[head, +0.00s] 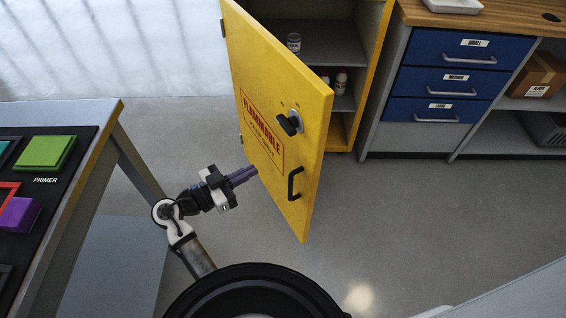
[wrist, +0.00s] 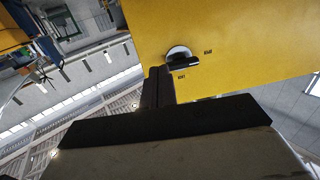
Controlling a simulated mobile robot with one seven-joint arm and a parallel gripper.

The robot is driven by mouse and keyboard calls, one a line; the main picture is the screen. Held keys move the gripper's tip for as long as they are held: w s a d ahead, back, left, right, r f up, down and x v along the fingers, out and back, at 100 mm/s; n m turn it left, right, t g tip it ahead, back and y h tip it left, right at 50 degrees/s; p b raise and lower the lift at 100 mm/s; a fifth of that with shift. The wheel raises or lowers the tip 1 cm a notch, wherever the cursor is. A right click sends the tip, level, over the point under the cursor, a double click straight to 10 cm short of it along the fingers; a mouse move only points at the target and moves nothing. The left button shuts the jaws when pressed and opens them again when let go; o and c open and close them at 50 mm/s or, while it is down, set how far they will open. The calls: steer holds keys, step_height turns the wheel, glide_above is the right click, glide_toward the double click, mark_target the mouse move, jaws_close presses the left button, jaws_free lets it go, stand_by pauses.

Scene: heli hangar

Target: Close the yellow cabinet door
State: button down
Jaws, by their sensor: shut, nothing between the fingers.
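The yellow cabinet door (head: 268,110) stands open, swung out toward me from the yellow cabinet (head: 374,60). Its outer face has red FLAMMABLE lettering, a black knob (head: 289,123) and a black pull handle (head: 295,184). My gripper (head: 254,171) is shut and empty, in front of the lettered face, left of the handle. I cannot tell whether the fingertips touch the door. In the wrist view the yellow door (wrist: 225,40) fills the upper right, with the knob (wrist: 182,58) just beyond my shut fingers (wrist: 158,85).
Bottles (head: 341,83) stand on the shelves inside the cabinet. A blue drawer unit (head: 455,82) stands right of the cabinet. A workbench (head: 100,125) with colored blocks on a black mat is on the left. The grey floor (head: 400,215) right of the door is clear.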

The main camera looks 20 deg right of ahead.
steer(key=s+m+g, duration=0.1)
steer(key=p, duration=0.4)
glide_toward(309, 153)
steer(key=shift+h, duration=0.4)
steer(key=x, duration=0.5)
steer(key=shift+w+d+f, duration=0.1)
steer(key=shift+d+f, duration=0.05)
steer(key=shift+w+d+f, duration=0.1)
steer(key=shift+w+d, duration=0.1)
steer(key=shift+d, duration=0.5)
